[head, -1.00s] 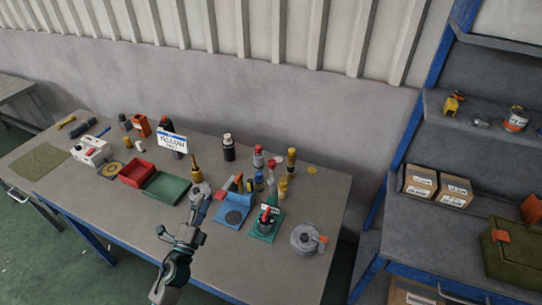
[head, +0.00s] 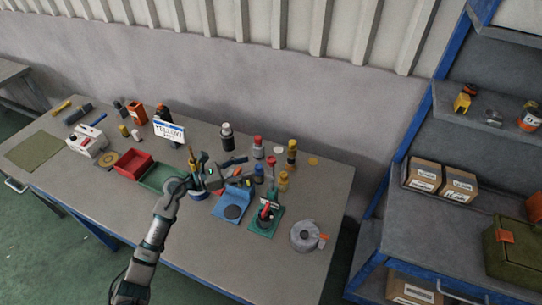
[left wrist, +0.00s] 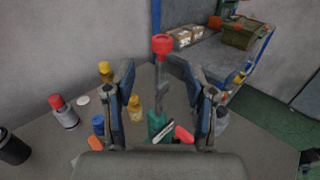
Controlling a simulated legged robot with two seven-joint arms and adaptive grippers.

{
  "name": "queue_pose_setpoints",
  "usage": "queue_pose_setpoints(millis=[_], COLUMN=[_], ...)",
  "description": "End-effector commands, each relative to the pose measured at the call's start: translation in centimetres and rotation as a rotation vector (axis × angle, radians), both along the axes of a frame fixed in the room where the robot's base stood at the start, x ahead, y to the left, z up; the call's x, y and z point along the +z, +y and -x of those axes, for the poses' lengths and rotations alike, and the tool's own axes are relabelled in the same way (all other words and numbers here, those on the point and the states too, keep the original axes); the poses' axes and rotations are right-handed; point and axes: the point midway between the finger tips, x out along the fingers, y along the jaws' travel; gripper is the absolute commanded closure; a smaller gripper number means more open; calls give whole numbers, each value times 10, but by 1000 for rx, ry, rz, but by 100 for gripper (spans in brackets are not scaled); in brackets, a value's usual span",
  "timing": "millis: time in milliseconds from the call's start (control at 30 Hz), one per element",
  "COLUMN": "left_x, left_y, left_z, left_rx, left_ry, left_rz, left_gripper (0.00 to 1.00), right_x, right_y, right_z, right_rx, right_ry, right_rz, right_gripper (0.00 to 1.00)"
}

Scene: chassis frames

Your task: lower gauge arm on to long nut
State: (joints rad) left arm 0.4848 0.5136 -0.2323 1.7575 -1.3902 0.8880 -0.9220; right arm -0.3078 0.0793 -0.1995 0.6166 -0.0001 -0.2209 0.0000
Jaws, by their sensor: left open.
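My left gripper (head: 236,169) is open and empty above the table, left of the green-based device (head: 265,218). In the left wrist view its two fingers (left wrist: 164,95) stand apart. Between them a grey upright arm with a red round knob (left wrist: 163,45) rises behind a green body (left wrist: 156,124); this looks like the gauge arm, raised. A red handle (left wrist: 184,134) lies low beside the green body. The gripper touches none of these as far as I can see. I cannot pick out the long nut; it is too small or hidden. My right gripper is not in view.
Several bottles stand behind, including a red-capped one (left wrist: 64,112). Red and green trays (head: 133,164) lie left. The front table strip is clear.

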Motion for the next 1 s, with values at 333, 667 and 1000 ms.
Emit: queue_pose_setpoints(millis=[333, 667, 1000], left_x=[2, 0, 0], left_y=[-64, -80, -80], left_z=[-32, -41, -40], left_rx=[-1, 0, 0], left_ry=[1, 0, 0], left_rz=[5, 4, 4], left_gripper=[45, 45, 87], right_x=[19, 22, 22], right_y=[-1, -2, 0], right_z=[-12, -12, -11], right_rx=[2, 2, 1], right_ry=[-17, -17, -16], right_rz=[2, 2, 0], right_gripper=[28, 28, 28])
